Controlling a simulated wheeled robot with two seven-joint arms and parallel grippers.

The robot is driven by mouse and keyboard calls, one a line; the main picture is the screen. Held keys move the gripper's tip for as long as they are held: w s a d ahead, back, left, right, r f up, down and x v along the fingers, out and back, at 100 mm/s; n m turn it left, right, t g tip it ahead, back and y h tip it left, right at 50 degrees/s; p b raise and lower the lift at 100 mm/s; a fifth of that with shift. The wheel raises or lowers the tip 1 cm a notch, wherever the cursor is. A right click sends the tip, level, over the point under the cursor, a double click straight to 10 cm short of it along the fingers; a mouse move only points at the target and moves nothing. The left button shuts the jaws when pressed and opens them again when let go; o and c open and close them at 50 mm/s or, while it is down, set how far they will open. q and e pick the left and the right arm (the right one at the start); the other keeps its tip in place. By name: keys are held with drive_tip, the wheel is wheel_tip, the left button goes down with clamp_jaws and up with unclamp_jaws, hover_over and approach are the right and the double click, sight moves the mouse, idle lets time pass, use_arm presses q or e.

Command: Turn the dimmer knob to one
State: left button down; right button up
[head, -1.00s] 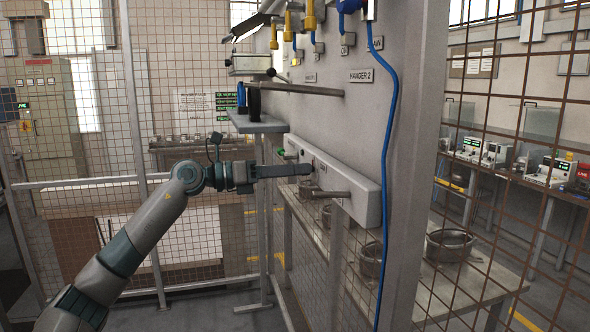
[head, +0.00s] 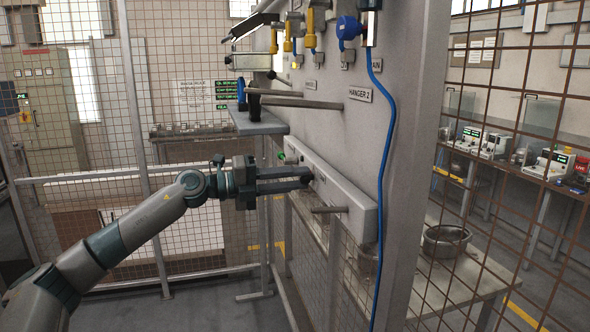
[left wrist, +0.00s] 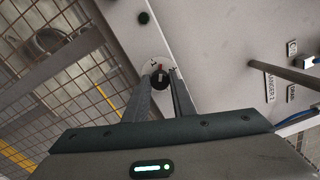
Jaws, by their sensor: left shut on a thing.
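The dimmer knob (left wrist: 161,79) is black and round in the left wrist view. The knob stands on a long grey box (head: 340,196) on the wall panel. My left gripper (head: 307,177) reaches the box from the left. Its two fingers lie on either side of the knob and are shut on it. In the head view the fingertips mostly hide the knob. The dial's markings are too small to read. My right gripper is not in view.
A shelf (head: 258,124) and a longer rod (head: 300,102) stick out above. A blue hose (head: 382,200) hangs on the panel's right. Wire mesh surrounds the area.

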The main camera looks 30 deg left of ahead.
use_arm(q)
drive_tip(key=shift+n+p, duration=2.75)
drive_tip(key=shift+n, duration=0.35)
drive_tip(key=c, duration=1.5)
unclamp_jaws()
drive_tip(key=shift+a+f, duration=0.1)
